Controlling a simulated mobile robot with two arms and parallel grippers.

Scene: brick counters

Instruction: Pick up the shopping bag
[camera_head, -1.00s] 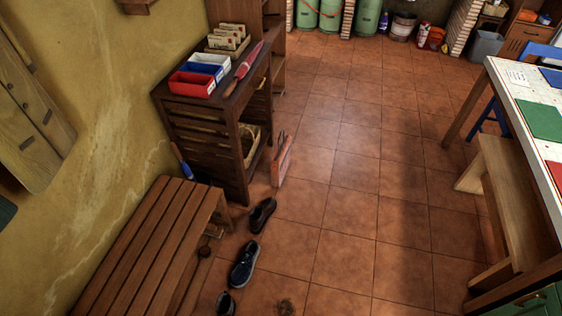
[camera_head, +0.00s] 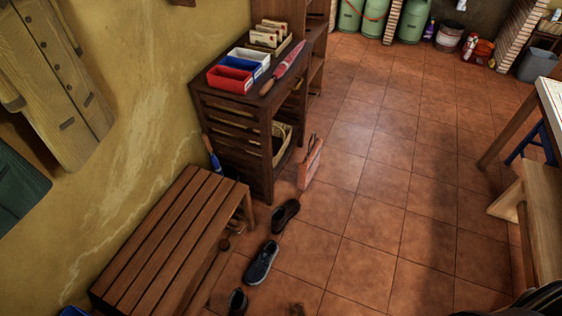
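The shopping bag appears to be the flat reddish-orange bag with handles (camera_head: 311,163). It stands on the tiled floor just right of the dark wooden cabinet, near its front corner, slightly tilted. Its far side is hidden.
A slatted bench (camera_head: 170,240) stands along the left wall. The dark cabinet (camera_head: 233,135) carries colored boxes. A dark shoe (camera_head: 285,215) and a blue shoe (camera_head: 261,262) lie near the bag. A wooden bench (camera_head: 541,215) is at right. The middle floor is clear.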

